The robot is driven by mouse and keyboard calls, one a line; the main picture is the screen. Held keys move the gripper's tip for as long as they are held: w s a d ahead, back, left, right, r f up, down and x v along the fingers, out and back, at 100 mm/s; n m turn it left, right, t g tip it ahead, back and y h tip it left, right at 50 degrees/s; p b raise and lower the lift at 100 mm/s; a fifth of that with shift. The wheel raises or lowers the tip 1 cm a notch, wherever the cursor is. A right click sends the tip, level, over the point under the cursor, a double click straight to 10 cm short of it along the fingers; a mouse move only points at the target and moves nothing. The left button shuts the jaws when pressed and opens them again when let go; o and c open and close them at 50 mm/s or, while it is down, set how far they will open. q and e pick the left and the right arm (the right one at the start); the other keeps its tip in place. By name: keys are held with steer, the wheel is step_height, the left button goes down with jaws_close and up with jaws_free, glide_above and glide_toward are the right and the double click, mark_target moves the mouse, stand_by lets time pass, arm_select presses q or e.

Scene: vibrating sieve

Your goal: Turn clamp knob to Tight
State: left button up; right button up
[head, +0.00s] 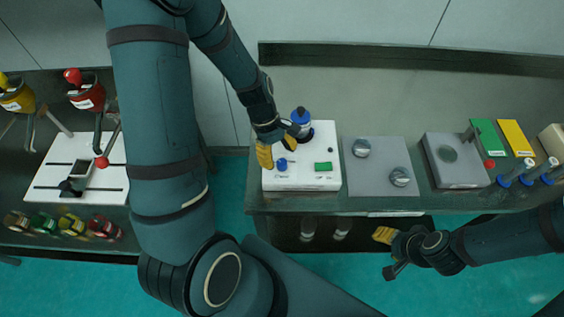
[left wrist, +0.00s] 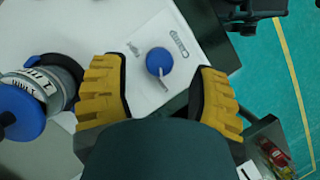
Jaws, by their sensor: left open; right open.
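The white sieve base (head: 300,184) stands on the bench in the head view. A round blue knob (head: 282,163) sits on its top, beside a green button (head: 323,166). My left gripper (head: 277,149) is open and empty over the base, just behind the knob. In the left wrist view its yellow fingers (left wrist: 160,92) are spread, with the knob ahead of the gap between them. My right gripper (head: 387,250) is open and empty, in front of the bench.
A blue-topped sieve jar (head: 301,119) stands at the back of the base, close to my left gripper. A grey plate with metal discs (head: 382,184) lies to the right, then a grey device (head: 458,165) with a red-tipped lever. Another bench with funnels stands at left.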

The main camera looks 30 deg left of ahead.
mark_target(281, 162)
arm_select(q)
steer(key=shift+x, duration=1.6)
jaws_close()
